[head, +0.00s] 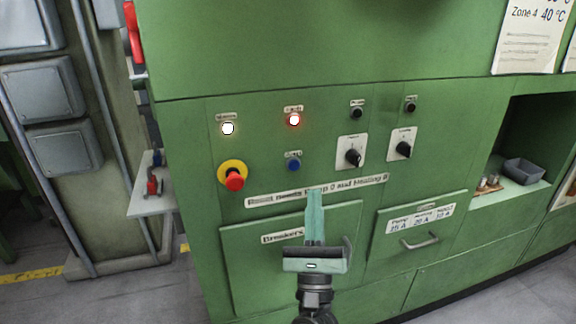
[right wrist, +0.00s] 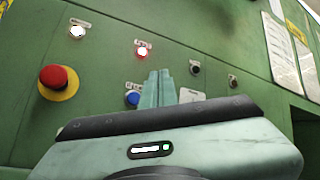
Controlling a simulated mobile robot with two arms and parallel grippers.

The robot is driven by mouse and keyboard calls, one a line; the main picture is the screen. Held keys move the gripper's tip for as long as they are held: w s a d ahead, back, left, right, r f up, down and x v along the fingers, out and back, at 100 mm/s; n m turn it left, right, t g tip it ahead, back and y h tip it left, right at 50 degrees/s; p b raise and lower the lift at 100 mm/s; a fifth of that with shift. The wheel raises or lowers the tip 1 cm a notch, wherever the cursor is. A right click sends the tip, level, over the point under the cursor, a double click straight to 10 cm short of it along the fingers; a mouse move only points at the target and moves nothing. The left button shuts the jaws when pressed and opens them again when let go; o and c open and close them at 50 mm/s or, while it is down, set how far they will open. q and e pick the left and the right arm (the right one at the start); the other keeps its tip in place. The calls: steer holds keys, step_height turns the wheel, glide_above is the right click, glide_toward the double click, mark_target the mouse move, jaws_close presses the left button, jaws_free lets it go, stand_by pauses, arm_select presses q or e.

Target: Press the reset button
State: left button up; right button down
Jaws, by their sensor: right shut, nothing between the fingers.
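A small blue button (head: 293,165) sits on the green panel under a label too small to read. It is also in the right wrist view (right wrist: 133,99), just left of my fingertips. A lit red lamp (head: 294,120) is above it. A red mushroom button on a yellow ring (head: 233,177) is to its left. My right gripper (head: 315,192) is shut and empty, its fingers pointing at the panel below and slightly right of the blue button in the head view. It also fills the lower right wrist view (right wrist: 158,75). Whether it touches the panel cannot be told. My left gripper is not in view.
A lit white lamp (head: 228,128) is at the upper left of the panel. Two rotary knobs (head: 353,157) (head: 403,149) are on the right. A breaker door (head: 340,222) and a handled door (head: 420,240) are below. An open shelf (head: 510,190) holds a grey bin (head: 524,171).

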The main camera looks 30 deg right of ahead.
mark_target(294, 165)
steer(key=shift+w, duration=0.1)
steer(key=shift+w+d+b, duration=0.2)
steer(key=shift+w+d, duration=0.15)
steer(key=shift+w, duration=1.05)
steer(key=shift+w+d+b, duration=0.2)
steer(key=shift+w+d, duration=0.1)
steer(key=shift+w, duration=1.15)
steer(key=shift+w+d+b, duration=0.2)
steer(key=shift+w+d, duration=0.15)
steer(key=shift+w, duration=1.05)
steer(key=shift+f, duration=0.1)
steer(key=shift+w+d+b, duration=0.1)
steer(key=shift+w+b, duration=0.2)
steer(key=shift+w, duration=0.1)
